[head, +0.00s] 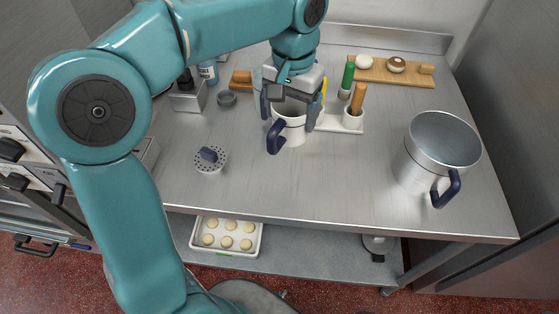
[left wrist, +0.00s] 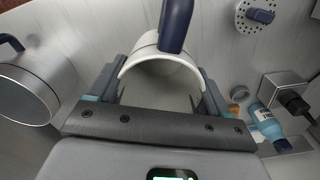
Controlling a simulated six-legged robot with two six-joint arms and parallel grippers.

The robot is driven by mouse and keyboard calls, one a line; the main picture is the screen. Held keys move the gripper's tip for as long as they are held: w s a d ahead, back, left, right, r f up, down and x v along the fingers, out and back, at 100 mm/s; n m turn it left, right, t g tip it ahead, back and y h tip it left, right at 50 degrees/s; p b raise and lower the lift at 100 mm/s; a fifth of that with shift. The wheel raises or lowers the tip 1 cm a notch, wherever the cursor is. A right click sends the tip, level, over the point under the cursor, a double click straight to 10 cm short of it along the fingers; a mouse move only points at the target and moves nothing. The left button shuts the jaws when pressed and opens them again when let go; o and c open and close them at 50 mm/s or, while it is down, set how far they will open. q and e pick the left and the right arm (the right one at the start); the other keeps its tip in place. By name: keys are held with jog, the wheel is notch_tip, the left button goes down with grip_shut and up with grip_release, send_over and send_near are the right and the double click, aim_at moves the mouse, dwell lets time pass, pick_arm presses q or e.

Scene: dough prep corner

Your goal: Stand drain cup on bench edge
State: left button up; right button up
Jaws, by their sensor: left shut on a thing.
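The drain cup, a white cup (head: 291,133) with a dark blue handle, is in my left gripper (head: 290,108) near the middle of the bench. The gripper is shut on it from above, one finger on each side of the wall. In the left wrist view the white cup (left wrist: 158,61) sits between the fingers, its handle pointing away from the palm. I cannot tell whether its base touches the bench. The bench's front edge (head: 340,231) runs nearer to me and is clear. My right gripper is in neither view.
A large metal pot (head: 430,160) with a blue handle stands at the right. A perforated disc (head: 209,165) with a blue grip lies left of the cup. A tray of dough rounds (head: 227,252) is below.

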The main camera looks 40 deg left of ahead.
pick_arm(q)
notch_tip(320, 180, down, 15)
jog(key=shift+w+r+b, duration=0.1)
jog(key=shift+w+b, duration=0.05)
jog(key=shift+b, duration=0.15)
jog(key=shift+d+r, duration=0.1)
jog(key=shift+f, duration=0.25)
jog(key=o, duration=1.3)
jog(key=shift+o, duration=0.2)
jog(key=shift+r, duration=0.15)
